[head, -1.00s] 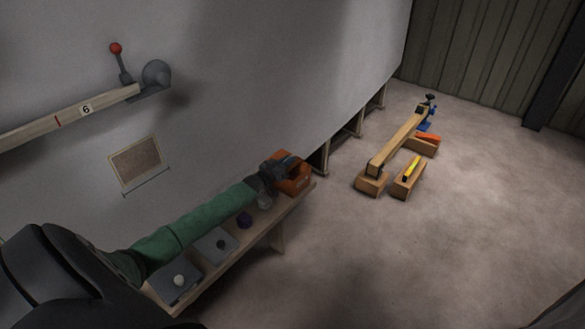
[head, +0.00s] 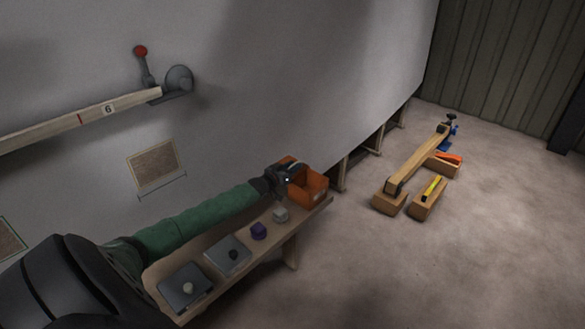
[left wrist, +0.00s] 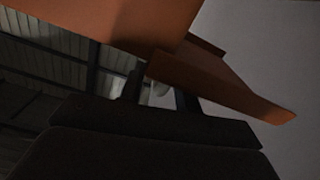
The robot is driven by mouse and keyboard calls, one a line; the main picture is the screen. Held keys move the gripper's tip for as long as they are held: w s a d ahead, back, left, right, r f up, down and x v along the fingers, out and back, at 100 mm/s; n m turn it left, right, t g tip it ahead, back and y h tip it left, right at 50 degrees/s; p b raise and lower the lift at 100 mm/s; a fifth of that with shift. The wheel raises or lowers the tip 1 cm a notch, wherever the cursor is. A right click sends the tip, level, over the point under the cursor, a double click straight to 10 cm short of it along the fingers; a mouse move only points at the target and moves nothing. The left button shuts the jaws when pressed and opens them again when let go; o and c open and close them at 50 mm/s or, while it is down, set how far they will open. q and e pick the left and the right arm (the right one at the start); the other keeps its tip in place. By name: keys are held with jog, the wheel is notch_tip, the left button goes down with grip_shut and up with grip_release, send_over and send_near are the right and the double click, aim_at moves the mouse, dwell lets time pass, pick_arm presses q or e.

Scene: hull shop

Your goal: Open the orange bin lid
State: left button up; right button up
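The orange bin (head: 312,193) stands at the far right end of the wooden shelf. In the head view its box is open at the top, and its orange lid (head: 287,161) is tilted up at the back. My left gripper (head: 290,177) is at the raised lid, above the bin's left side, and partly hides it. In the left wrist view, orange panels (left wrist: 215,85) of bin or lid fill the top, close to the fingers. The two dark fingers (left wrist: 160,92) stand apart with a gap between them; their tips are partly hidden. My right gripper is out of view.
The shelf (head: 283,237) also carries a pale grey block (head: 281,214), a purple knob (head: 259,230) and grey plates (head: 230,254) with knobs, below my left arm. A red-knobbed lever (head: 142,54) is on the wall. Timber blocks (head: 390,203) lie on the floor at right; open floor surrounds them.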

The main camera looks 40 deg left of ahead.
pick_arm(q)
jog(key=shift+s, duration=0.15)
jog(key=shift+s+f, duration=0.1)
jog(key=shift+s, duration=0.1)
jog(key=s, duration=0.7)
jog(key=shift+a+b, duration=0.25)
jog(key=shift+b, duration=0.2)
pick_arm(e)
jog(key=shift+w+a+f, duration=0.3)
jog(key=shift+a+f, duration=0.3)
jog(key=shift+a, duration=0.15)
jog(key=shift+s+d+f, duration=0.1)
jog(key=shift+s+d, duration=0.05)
